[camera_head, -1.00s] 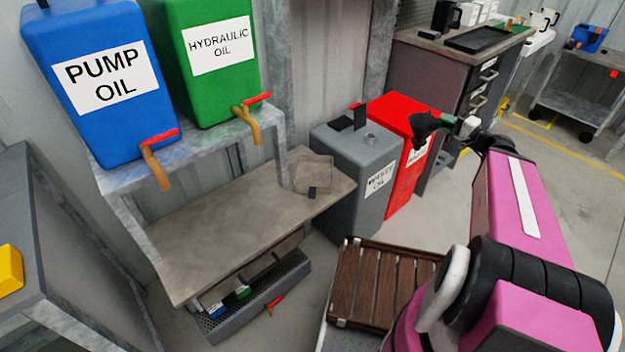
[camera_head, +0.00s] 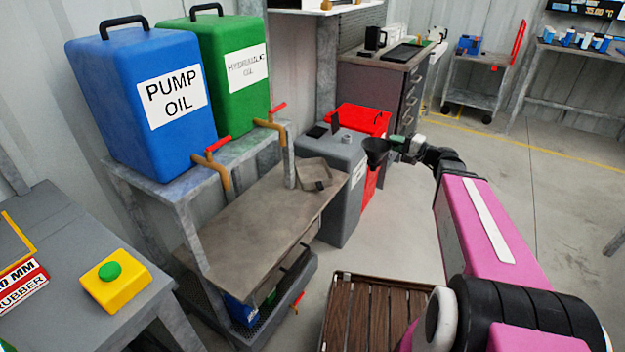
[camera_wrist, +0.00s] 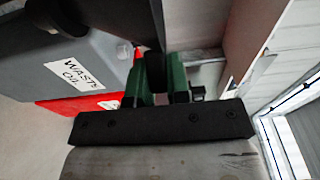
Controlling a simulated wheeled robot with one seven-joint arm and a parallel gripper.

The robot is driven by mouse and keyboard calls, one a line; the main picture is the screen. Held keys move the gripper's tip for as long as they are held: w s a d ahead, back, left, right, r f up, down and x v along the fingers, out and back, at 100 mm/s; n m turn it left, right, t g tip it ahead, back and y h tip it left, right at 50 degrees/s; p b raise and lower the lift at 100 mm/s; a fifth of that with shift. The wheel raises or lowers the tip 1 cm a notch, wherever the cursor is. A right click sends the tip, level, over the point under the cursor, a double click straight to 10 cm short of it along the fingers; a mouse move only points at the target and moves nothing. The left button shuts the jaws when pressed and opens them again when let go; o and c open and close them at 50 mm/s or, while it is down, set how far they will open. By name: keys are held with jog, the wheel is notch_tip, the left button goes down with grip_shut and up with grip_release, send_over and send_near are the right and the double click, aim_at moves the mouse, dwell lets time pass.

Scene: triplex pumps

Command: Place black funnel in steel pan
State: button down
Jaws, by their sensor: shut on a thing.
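The black funnel (camera_head: 376,150) is held in my gripper (camera_head: 398,144), out in the air to the right of the grey waste oil container. My gripper is shut on it; the funnel's wide mouth faces up. In the wrist view, a black part of the funnel (camera_wrist: 155,75) sits between the green fingertips (camera_wrist: 157,85). The steel pan (camera_head: 312,166) is a shallow square tray on the bench to the left of the funnel, apart from it. A small dark thing lies at the pan's front edge; I cannot tell what it is.
Blue pump oil (camera_head: 145,100) and green hydraulic oil (camera_head: 222,65) tanks stand on a shelf above the bench. A wooden slatted platform (camera_head: 370,315) is low in front.

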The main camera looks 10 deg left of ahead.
jog(key=w+a+f+n+g+y, duration=0.1)
jog(key=w+a+n+g, duration=0.2)
jog(key=a, duration=1)
jog(key=w+a+n+g+y, duration=0.15)
jog(key=w+a, duration=0.25)
jog(key=a, duration=0.9)
jog(key=shift+m+g+h, duration=0.35)
jog(key=shift+m+h, duration=0.1)
jog(key=shift+w+d+f, duration=0.1)
jog(key=shift+f, duration=2.35)
jog(key=shift+d+f, duration=0.1)
jog(key=shift+f, duration=2.35)
jog(key=c, duration=1.1)
grip_release()
jog(key=shift+f, duration=0.15)
